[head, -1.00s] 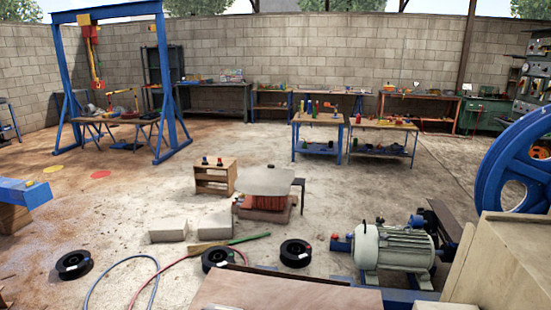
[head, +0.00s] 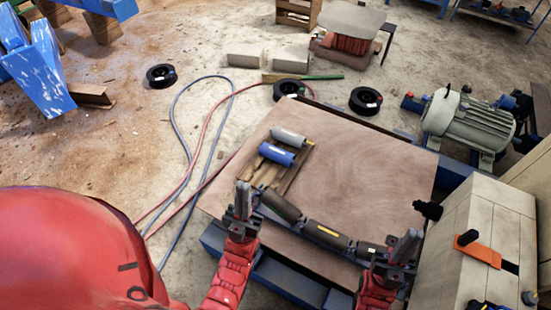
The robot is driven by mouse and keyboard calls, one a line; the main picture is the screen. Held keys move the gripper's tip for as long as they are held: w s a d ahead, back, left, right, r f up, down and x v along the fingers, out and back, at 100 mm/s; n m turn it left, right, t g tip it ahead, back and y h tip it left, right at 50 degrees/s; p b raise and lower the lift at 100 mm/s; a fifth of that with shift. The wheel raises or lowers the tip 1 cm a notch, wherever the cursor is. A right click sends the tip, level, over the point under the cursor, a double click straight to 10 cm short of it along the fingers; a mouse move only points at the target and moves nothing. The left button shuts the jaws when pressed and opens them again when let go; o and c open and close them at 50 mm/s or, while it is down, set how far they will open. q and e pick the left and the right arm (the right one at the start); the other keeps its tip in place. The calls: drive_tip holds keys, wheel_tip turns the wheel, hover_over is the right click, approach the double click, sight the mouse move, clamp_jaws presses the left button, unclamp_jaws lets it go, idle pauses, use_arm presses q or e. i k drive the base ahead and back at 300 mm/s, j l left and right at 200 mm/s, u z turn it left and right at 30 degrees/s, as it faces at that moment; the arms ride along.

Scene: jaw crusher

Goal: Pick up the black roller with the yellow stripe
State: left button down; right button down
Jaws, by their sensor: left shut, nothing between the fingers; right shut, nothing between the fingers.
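A dark roller with a yellow stripe (head: 326,234) lies in the middle of a row of dark rollers near the front of the brown tabletop (head: 380,165). Another dark roller (head: 281,206) lies to its left and one (head: 370,250) to its right, partly hidden by my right gripper. My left gripper (head: 243,190) is shut and empty at the left end of the row. My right gripper (head: 407,238) is shut and empty at the right end. Neither visibly touches the striped roller.
A grey roller (head: 288,138) and a blue roller (head: 277,154) lie on a wooden rack behind the row. A motor (head: 468,124) and a beige housing (head: 480,225) stand at the right. Black coils (head: 366,101) and hoses lie on the floor beyond. The tabletop's right half is clear.

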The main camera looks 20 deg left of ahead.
sight(336, 240)
drive_tip(key=k+l, duration=0.3)
drive_tip(key=k+l+u, duration=0.15)
drive_tip(key=k, duration=0.3)
drive_tip(key=i+l+u, duration=0.15)
drive_tip(key=i+u, duration=0.15)
drive_tip(key=i+l+u, duration=0.3)
drive_tip(key=j, duration=0.1)
